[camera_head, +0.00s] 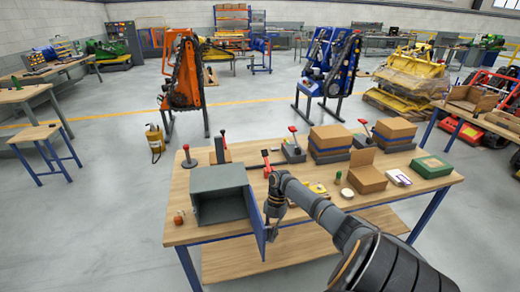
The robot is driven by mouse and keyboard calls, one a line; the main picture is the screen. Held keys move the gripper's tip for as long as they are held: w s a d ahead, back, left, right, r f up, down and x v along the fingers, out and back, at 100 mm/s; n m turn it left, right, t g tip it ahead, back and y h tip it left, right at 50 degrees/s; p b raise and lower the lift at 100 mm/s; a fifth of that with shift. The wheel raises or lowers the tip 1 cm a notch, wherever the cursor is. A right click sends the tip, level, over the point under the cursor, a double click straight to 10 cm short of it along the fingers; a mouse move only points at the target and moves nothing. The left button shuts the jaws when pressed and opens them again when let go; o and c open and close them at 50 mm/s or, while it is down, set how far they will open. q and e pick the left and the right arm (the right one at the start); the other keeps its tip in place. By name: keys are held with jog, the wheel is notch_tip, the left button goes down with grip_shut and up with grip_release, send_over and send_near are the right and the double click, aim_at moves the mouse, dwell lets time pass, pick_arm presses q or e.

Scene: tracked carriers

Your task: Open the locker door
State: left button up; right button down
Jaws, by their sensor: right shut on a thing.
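The grey locker (220,182) stands on the wooden workbench, left of its middle. Its door (257,230) has a blue face and stands swung out toward me from the locker's right side. The dark inside of the locker shows. My right arm comes in from the lower right. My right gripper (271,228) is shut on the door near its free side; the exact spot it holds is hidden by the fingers. My left gripper is not in view.
The workbench (330,205) also holds cardboard boxes (330,139), an open carton (367,178), a green box (431,166) and red-knobbed levers (188,157). A small orange-brown item (179,218) lies left of the locker.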

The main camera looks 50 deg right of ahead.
jog(key=shift+s+d, duration=0.15)
jog(key=shift+d, duration=0.35)
jog(key=c, duration=1.7)
grip_release()
jog(key=v, duration=1.2)
jog(key=shift+a, duration=0.1)
